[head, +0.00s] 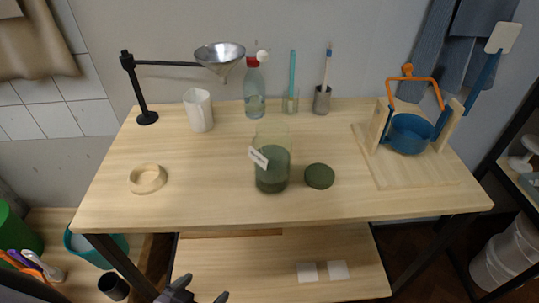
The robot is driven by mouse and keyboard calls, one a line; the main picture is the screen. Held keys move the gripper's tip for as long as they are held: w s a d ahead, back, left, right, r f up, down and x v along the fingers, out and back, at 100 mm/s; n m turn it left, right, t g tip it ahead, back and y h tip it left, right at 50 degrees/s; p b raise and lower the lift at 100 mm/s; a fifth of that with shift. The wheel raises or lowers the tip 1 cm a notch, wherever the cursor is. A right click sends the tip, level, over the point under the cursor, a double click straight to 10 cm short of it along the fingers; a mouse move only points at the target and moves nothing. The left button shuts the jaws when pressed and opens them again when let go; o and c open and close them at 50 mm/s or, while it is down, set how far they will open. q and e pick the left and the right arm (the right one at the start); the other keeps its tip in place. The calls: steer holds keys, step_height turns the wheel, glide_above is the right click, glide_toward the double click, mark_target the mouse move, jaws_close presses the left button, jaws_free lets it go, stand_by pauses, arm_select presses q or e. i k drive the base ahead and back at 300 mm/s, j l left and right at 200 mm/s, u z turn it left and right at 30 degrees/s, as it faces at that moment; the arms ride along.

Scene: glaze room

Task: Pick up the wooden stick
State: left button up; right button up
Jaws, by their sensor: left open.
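A thin pale stick (326,68) with a blue tip stands upright in a small metal cup (322,101) at the back of the table; I cannot tell whether it is wooden. A darker brown strip (232,234) lies along the lower shelf, just under the table's front edge; I cannot tell if it is a loose stick. My left gripper (200,294) shows at the bottom edge, open and with nothing seen between its fingers, in front of the lower shelf and below the tabletop. My right gripper is out of view.
The table (215,205) holds a green-filled glass jar (272,172), a dark green disc (319,176), a wooden ring (148,179), a white mug (199,110), a bottle (254,92) and a funnel stand (140,88). The lower shelf (245,270) is mostly clear.

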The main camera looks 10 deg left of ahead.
mark_target(329, 45)
steer(key=l+z, duration=0.4)
steer(key=l, duration=0.15)
steer(key=i+l+z, duration=0.15)
steer(key=l+z, duration=0.3)
steer(key=l, duration=0.05)
